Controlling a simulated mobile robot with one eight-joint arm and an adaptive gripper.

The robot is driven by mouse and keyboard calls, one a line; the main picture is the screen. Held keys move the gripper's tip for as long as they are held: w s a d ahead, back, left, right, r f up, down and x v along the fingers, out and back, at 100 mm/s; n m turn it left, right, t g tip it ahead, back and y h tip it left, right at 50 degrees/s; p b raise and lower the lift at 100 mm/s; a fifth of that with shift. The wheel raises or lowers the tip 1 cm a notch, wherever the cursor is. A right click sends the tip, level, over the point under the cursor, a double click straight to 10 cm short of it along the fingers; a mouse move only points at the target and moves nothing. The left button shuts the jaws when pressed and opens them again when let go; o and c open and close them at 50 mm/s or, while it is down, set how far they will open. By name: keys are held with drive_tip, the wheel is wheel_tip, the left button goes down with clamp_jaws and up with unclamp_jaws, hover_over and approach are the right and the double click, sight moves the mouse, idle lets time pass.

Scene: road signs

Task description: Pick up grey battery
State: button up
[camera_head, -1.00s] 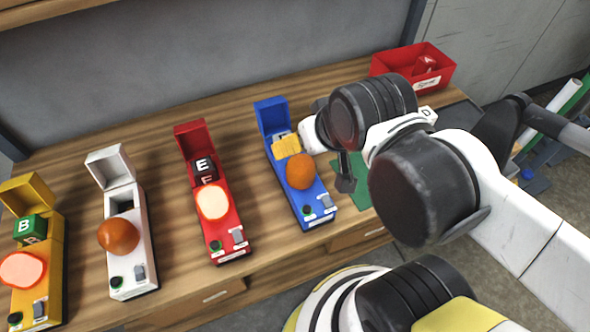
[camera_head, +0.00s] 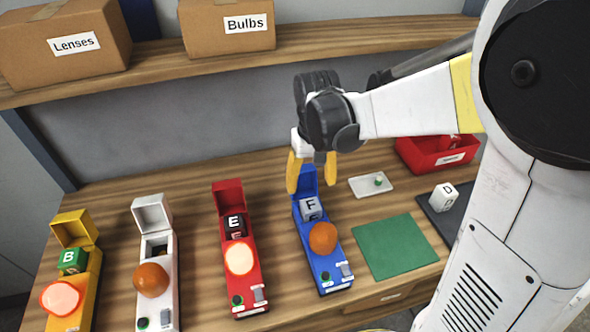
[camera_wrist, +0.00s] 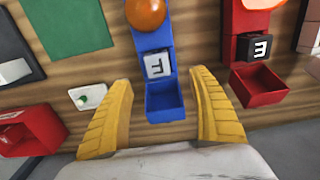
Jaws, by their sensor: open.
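The grey battery (camera_head: 309,208) is a cube marked F. It sits in the open compartment of the blue sign unit (camera_head: 325,272), behind the orange lamp (camera_head: 323,237). In the wrist view the battery (camera_wrist: 157,64) shows its F face, just ahead of the space between the fingers. My gripper (camera_head: 312,178) is open and empty, with yellow fingers above the back of the blue unit by its raised lid. The wrist view shows the gripper's fingers (camera_wrist: 161,88) spread on either side of the lid, apart from the battery.
Red (camera_head: 230,200), white (camera_head: 168,245) and yellow (camera_head: 85,262) units stand to the left. A green mat (camera_head: 395,247), a white switch plate (camera_head: 366,184), a white D cube (camera_head: 443,197) and a red bin (camera_head: 420,160) are to the right. A shelf (camera_head: 160,76) with boxes hangs behind.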

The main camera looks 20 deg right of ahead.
sight(311, 205)
wheel_tip(311, 205, down, 6)
drive_tip(key=shift+w+r+b, duration=0.1)
drive_tip(key=shift+b, duration=0.75)
drive_tip(key=f, duration=0.1)
drive_tip(key=f+b, duration=0.1)
drive_tip(key=f, duration=0.1)
drive_tip(key=f+b, duration=0.1)
drive_tip(key=f, duration=0.1)
drive_tip(key=shift+w+d+f, duration=0.15)
drive_tip(key=shift+d, duration=0.15)
drive_tip(key=c, duration=1.5)
